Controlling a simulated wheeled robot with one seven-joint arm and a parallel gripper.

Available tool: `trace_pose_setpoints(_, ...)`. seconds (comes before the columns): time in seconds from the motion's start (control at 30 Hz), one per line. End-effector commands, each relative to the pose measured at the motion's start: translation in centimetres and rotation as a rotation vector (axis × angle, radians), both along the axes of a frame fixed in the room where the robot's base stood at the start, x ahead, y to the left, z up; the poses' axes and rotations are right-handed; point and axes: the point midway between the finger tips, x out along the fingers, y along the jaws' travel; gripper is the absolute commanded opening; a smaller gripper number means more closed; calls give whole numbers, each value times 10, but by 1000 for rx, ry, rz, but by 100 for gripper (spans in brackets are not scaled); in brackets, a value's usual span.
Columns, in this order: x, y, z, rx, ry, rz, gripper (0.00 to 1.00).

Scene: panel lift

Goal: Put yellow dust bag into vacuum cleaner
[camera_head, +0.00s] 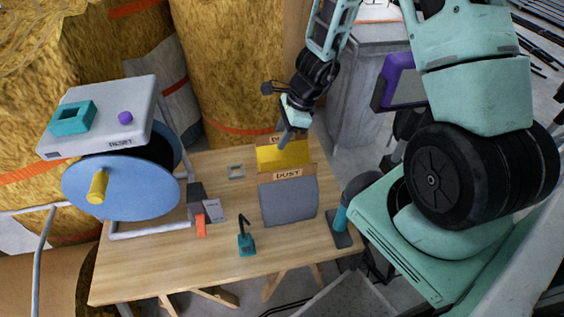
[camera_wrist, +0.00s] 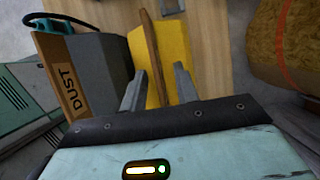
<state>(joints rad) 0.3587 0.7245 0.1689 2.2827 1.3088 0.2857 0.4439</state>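The yellow dust bag (camera_head: 283,156) has a wooden plate (camera_wrist: 149,45) along its side and stands on the table, directly behind a grey block (camera_head: 288,203) with a wooden plate marked DUST (camera_head: 288,174). In the wrist view the yellow bag (camera_wrist: 175,50) lies beyond my gripper (camera_wrist: 160,88), and the grey block (camera_wrist: 97,65) is to its left. My gripper is open, its fingertips apart at the bag's near end, with yellow showing between them. I cannot tell whether they touch it. I cannot tell for certain which thing is the vacuum cleaner.
A blue reel (camera_head: 125,188) with a grey box on top stands at the table's left. A small teal tool (camera_head: 246,242), an orange piece (camera_head: 200,226) and a grey square frame (camera_head: 236,171) lie on the table (camera_head: 170,270). Insulation rolls (camera_head: 225,70) stand close behind.

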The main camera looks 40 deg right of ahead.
Motion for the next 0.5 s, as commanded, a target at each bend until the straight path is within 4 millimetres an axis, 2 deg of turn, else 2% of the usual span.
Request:
trace_pose_setpoints(0.03, 0, 0, 0, 0, 0, 0, 17)
trace_pose_setpoints(0.1, 0, 0, 0, 0, 0, 0, 0)
trace_pose_setpoints(0.5, 0, 0, -1, -1, 0, 0, 0)
